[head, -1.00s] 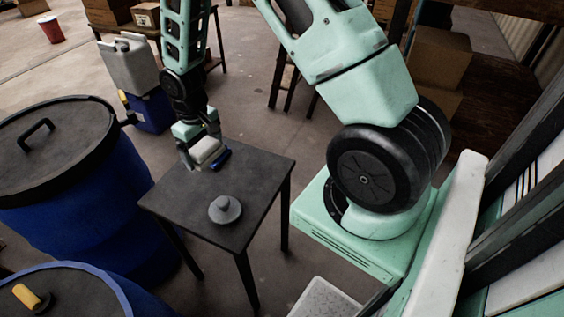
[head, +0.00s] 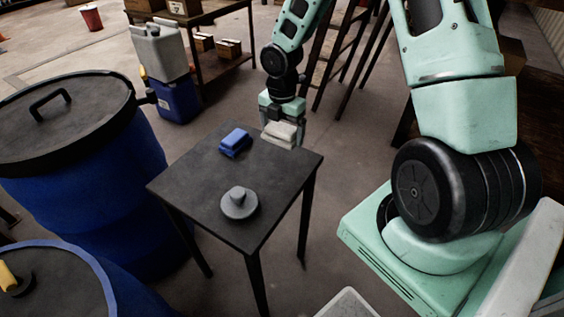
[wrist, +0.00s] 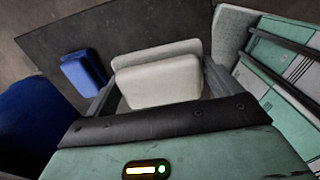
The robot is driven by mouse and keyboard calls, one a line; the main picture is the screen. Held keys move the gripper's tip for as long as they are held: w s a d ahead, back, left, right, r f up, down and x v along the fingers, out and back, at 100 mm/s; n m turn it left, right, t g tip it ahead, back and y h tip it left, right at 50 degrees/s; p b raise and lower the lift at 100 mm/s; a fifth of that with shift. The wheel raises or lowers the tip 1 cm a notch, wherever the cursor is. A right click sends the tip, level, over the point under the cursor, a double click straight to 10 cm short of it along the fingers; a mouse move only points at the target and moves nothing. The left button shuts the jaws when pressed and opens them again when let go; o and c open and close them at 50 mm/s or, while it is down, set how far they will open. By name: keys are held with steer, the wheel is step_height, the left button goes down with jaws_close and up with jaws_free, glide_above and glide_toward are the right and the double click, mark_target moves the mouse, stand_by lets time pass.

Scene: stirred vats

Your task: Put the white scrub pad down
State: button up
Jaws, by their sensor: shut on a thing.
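The white scrub pad (head: 280,132) is held in my gripper (head: 281,127) at the far right edge of the dark table (head: 195,185). In the wrist view the pad (wrist: 160,82) sits between the two fingers of my gripper (wrist: 158,85), which are shut on it. I cannot tell whether the pad touches the table top. A blue scrub pad (head: 235,141) lies on the table to the left of my gripper, apart from it; it also shows in the wrist view (wrist: 84,74).
A grey round lid with a knob (head: 239,204) sits on the table's near part. A large blue vat (head: 85,150) with a black lid stands left of the table, another blue vat (head: 60,285) nearer. The middle of the table top is clear.

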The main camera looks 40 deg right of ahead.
mark_target(283, 162)
step_height(283, 162, down, 9)
steer(key=shift+r+b, duration=0.1)
steer(key=shift+b, duration=0.45)
steer(key=shift+f, duration=0.3)
steer(key=o, duration=0.9)
steer(key=shift+f, duration=0.1)
steer(key=shift+o, duration=0.2)
steer(key=shift+s, duration=0.15)
steer(key=shift+f, duration=0.1)
